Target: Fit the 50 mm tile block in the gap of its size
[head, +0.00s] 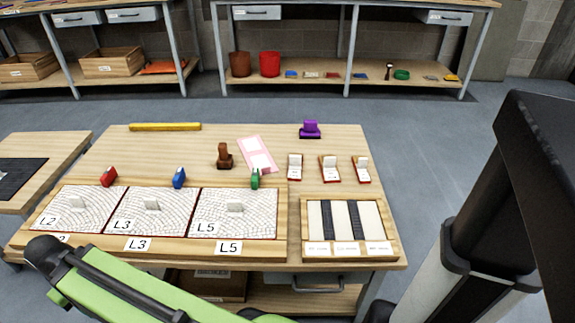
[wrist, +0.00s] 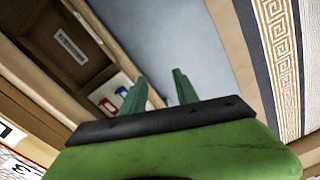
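Three small tile blocks with pale tops and red edges lie apart on the table in the head view: a left one (head: 295,167), a middle one (head: 330,169) and a right one (head: 362,169). Their sizes cannot be read, so I cannot tell which is 50 mm. A wooden tray (head: 394,232) at the table's front right holds pale strips and dark strips. Its front labels are too small to read surely. My gripper (wrist: 160,86) is open and empty in the wrist view, away from the blocks. Its fingertips are not seen in the head view.
Three mosaic panels, L2 (head: 90,200), L3 (head: 135,220) and L5 (head: 260,220), fill the table's front left. Red (head: 109,176), blue (head: 179,177) and green (head: 255,179) tools stand behind them. A brown stamp (head: 224,156), pink sheet (head: 257,155) and purple stamp (head: 310,130) lie farther back.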

